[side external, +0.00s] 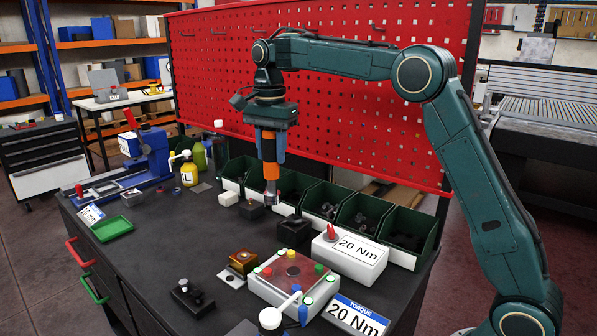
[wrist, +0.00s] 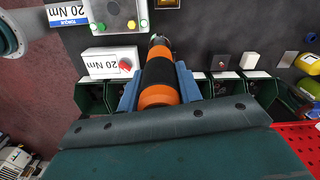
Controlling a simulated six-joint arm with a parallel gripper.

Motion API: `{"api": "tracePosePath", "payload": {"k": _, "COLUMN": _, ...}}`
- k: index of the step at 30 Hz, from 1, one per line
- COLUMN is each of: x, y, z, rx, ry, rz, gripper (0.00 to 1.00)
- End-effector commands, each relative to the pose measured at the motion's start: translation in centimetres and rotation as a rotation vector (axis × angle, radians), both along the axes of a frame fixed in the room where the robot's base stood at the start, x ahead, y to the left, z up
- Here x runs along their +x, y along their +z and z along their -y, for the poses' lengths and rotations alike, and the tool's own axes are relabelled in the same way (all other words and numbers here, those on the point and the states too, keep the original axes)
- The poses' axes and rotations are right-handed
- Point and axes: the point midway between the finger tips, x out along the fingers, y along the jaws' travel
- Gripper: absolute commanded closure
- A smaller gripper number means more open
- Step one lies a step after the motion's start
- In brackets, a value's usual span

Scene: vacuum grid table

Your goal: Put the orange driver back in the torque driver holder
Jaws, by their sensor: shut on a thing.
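My gripper (side external: 268,148) is shut on the orange driver (side external: 271,172), which has orange and black bands and a metal tip. The driver hangs nearly upright, tip down, above the bench. In the wrist view the driver (wrist: 158,75) lies between the two blue fingers of my gripper (wrist: 160,90). A black block (side external: 293,232) stands on the bench below and right of the driver tip; it may be the torque driver holder, but I cannot tell surely. The driver seems to hide this block in the wrist view.
A white 20 Nm box (side external: 349,258) with a red knob stands right of the black block. Green bins (side external: 320,199) line the back below the red pegboard (side external: 330,100). A white fixture (side external: 292,283) stands in front. Bare bench (side external: 160,235) lies front left.

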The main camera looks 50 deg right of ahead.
Motion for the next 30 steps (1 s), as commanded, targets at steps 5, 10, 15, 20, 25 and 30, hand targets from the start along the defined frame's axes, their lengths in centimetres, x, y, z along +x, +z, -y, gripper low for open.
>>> {"api": "tracePosePath", "payload": {"k": 5, "x": 1.0, "y": 1.7, "z": 3.4, "rx": -0.002, "ry": -0.003, "rz": 0.005, "gripper": 0.93}}
{"api": "tracePosePath", "payload": {"k": 10, "x": 1.3, "y": 3.1, "z": 6.2, "rx": -0.004, "ry": -0.003, "rz": 0.005, "gripper": 0.93}}
{"api": "tracePosePath", "payload": {"k": 15, "x": 1.4, "y": 4.0, "z": 8.3, "rx": -0.006, "ry": -0.001, "rz": 0.003, "gripper": 0.93}}
{"api": "tracePosePath", "payload": {"k": 20, "x": 1.3, "y": 4.4, "z": 9.3, "rx": -0.007, "ry": 0.0, "rz": 0.001, "gripper": 0.93}}
{"api": "tracePosePath", "payload": {"k": 25, "x": 1.3, "y": 4.6, "z": 9.5, "rx": -0.008, "ry": 0.001, "rz": 0.002, "gripper": 0.93}}
{"api": "tracePosePath", "payload": {"k": 30, "x": 1.3, "y": 4.3, "z": 9.5, "rx": -0.007, "ry": 0.001, "rz": 0.0, "gripper": 0.93}}
